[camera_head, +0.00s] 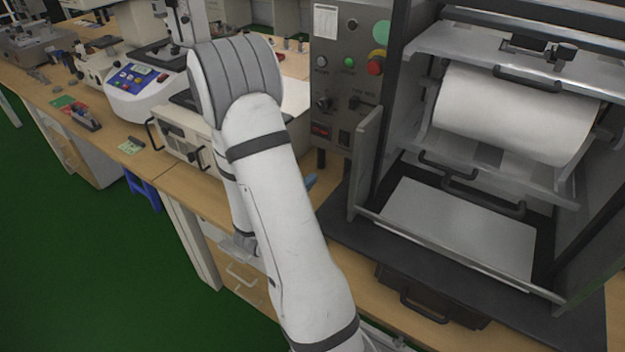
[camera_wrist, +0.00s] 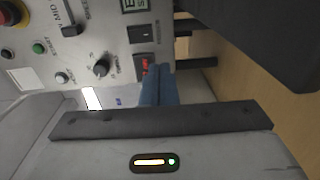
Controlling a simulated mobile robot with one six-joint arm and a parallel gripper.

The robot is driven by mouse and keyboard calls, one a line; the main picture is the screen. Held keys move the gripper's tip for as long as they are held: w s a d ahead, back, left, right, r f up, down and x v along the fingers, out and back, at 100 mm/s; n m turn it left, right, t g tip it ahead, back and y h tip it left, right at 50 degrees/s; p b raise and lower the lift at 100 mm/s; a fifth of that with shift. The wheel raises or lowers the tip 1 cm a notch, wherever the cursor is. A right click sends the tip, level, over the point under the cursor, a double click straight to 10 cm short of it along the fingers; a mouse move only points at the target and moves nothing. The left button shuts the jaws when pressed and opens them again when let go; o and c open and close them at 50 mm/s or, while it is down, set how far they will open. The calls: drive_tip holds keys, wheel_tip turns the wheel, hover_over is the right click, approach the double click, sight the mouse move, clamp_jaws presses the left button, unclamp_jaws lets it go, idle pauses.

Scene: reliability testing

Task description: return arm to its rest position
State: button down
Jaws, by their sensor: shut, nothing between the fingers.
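My white arm crosses the middle of the head camera view, bent at a grey elbow. My gripper shows in the wrist view as blue fingers (camera_wrist: 158,86), closed together with nothing between them. In the head view only a small blue tip (camera_head: 310,181) shows beside the arm; the rest of the gripper is hidden behind it. The fingers point toward the control panel (camera_head: 337,75) of the machine, close to a lit red rocker switch (camera_wrist: 146,67) in the wrist view. Whether they touch the panel cannot be told.
The machine with a white roll (camera_head: 512,112) and open metal frame stands at the right. A red emergency knob (camera_head: 376,65) sits on its panel. An instrument with a blue keypad (camera_head: 133,78) stands on the wooden bench at the left.

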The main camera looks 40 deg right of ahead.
idle(0.4)
drive_tip(key=s+r+m+g, duration=0.1)
drive_tip(key=s+r+g, duration=0.1)
drive_tip(key=s, duration=0.1)
drive_tip(key=s+r+m+g, duration=0.2)
drive_tip(key=r+g, duration=0.1)
drive_tip(key=shift+s+a+g, duration=0.1)
drive_tip(key=shift+s+g, duration=0.2)
drive_tip(key=shift+s, duration=0.1)
drive_tip(key=s+a+r+m+g+y+p, duration=0.1)
drive_tip(key=s+a+r+m+g+y, duration=0.15)
drive_tip(key=s+a+y, duration=0.8)
drive_tip(key=w+a+r+n+t+y, duration=0.1)
drive_tip(key=a+r+t+y, duration=0.1)
drive_tip(key=a, duration=0.5)
drive_tip(key=w+a+r+t+y, duration=0.2)
drive_tip(key=a+r+t+y, duration=0.1)
drive_tip(key=a, duration=0.4)
drive_tip(key=shift+n+y+p, duration=0.35)
drive_tip(key=shift+y+p, duration=0.05)
drive_tip(key=shift+y, duration=0.05)
